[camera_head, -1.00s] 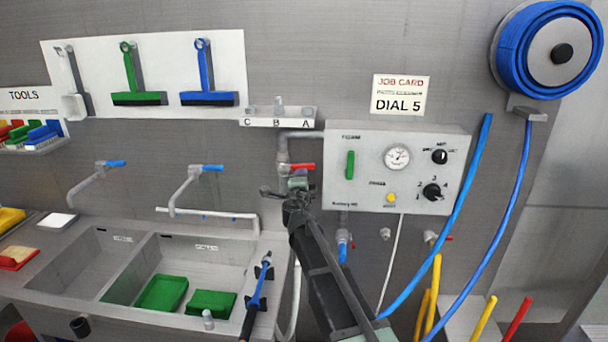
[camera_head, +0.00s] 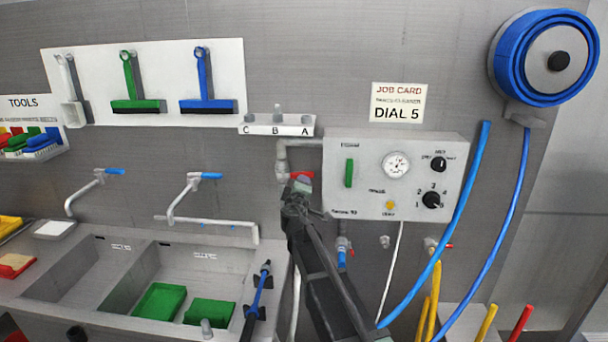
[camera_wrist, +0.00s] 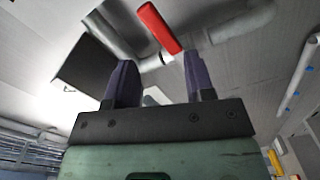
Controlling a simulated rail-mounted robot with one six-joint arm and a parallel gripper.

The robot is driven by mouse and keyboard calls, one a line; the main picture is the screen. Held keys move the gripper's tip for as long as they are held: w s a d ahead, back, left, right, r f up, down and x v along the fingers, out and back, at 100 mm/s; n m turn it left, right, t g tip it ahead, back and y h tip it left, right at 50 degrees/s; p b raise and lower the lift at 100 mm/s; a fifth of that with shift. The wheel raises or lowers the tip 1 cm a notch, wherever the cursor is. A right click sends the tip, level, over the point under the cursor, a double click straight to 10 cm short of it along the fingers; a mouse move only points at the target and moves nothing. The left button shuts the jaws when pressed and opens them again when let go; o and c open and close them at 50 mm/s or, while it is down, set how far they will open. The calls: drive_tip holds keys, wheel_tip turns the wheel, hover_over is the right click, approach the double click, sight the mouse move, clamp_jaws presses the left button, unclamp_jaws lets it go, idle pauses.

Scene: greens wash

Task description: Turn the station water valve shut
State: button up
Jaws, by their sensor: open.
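The station water valve has a red lever handle (camera_head: 303,175) on the grey pipe left of the control panel. In the wrist view the red handle (camera_wrist: 158,27) lies just beyond the fingertips, slanting across the gap between them. My gripper (camera_wrist: 158,65) is open and empty, with its two dark fingers apart on either side of the gap. In the head view my gripper (camera_head: 299,186) is directly below the red handle and hides part of it and the pipe. I cannot tell whether a finger touches the handle.
The control panel (camera_head: 395,200) with gauge and dials is close on the right. A shelf marked C B A (camera_head: 277,126) sits above the valve. The sink (camera_head: 170,265) and a blue spray wand (camera_head: 257,290) are at the lower left. A blue hose (camera_head: 445,235) hangs right.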

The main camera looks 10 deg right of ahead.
sight(304, 173)
drive_tip(key=w+d+n, duration=0.1)
drive_tip(key=w, duration=0.2)
drive_tip(key=w+d+n, duration=0.1)
drive_tip(key=w+n, duration=0.1)
drive_tip(key=w, duration=0.2)
drive_tip(key=w+n, duration=0.2)
drive_tip(key=w, duration=0.1)
drive_tip(key=shift+w+d, duration=0.25)
drive_tip(key=shift+d, duration=0.15)
clamp_jaws()
